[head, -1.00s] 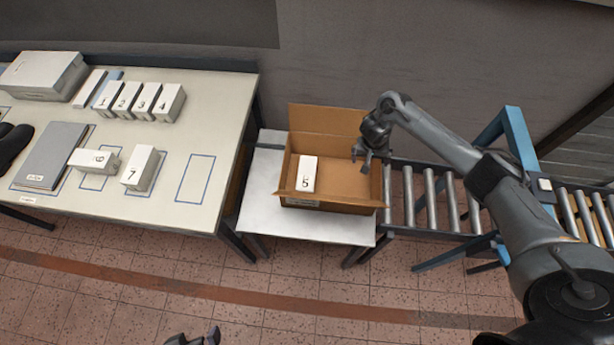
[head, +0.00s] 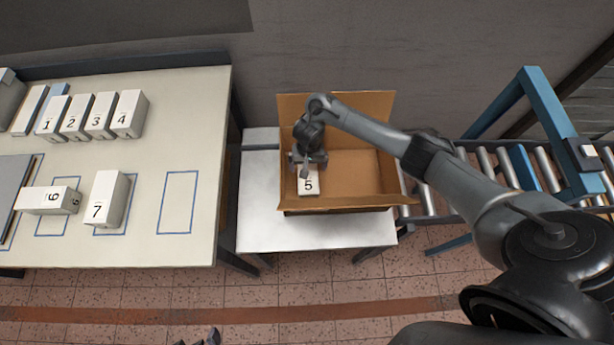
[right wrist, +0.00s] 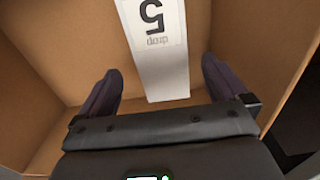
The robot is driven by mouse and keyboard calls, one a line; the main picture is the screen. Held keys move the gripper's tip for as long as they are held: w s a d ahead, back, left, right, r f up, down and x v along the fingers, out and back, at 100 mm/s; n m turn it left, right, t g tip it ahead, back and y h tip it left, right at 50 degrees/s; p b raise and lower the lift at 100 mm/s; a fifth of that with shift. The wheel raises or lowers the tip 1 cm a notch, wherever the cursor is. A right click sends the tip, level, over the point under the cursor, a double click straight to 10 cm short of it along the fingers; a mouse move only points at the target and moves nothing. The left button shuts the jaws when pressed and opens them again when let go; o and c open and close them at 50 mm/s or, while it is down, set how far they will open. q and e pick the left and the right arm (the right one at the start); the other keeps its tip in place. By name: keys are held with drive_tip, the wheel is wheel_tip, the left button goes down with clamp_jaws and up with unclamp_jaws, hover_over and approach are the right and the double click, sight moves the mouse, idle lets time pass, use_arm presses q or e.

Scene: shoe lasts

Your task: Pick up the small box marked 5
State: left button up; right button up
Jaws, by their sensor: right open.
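The small white box marked 5 (head: 309,185) stands in the left part of an open cardboard box (head: 362,175). My right gripper (head: 305,168) is over it at the cardboard box's left side and partly hides it. In the right wrist view the box marked 5 (right wrist: 158,60) lies ahead, between the two open fingers of the right gripper (right wrist: 161,68), with space on both sides. Whether the fingertips reach down beside it I cannot tell. Only the tips of my left gripper (head: 200,339) show at the bottom edge of the head view.
The cardboard box stands on a small white table (head: 300,235), with a roller conveyor (head: 490,165) to its right. The worktable (head: 150,190) on the left holds several numbered white boxes, including 6 (head: 45,200) and 7 (head: 108,200). The cardboard walls stand close around the right gripper.

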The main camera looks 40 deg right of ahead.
drive_tip(key=shift+f+b, duration=0.4)
drive_tip(key=shift+f, duration=0.85)
drive_tip(key=f, duration=0.1)
drive_tip(key=f+b, duration=0.1)
drive_tip(key=f, duration=0.1)
drive_tip(key=shift+s+a+f+b, duration=0.1)
drive_tip(key=shift+s+a+b, duration=0.1)
drive_tip(key=shift+b, duration=0.1)
drive_tip(key=shift+w+f, duration=0.1)
drive_tip(key=shift+f, duration=0.5)
drive_tip(key=c, duration=1.1)
drive_tip(key=shift+r, duration=0.15)
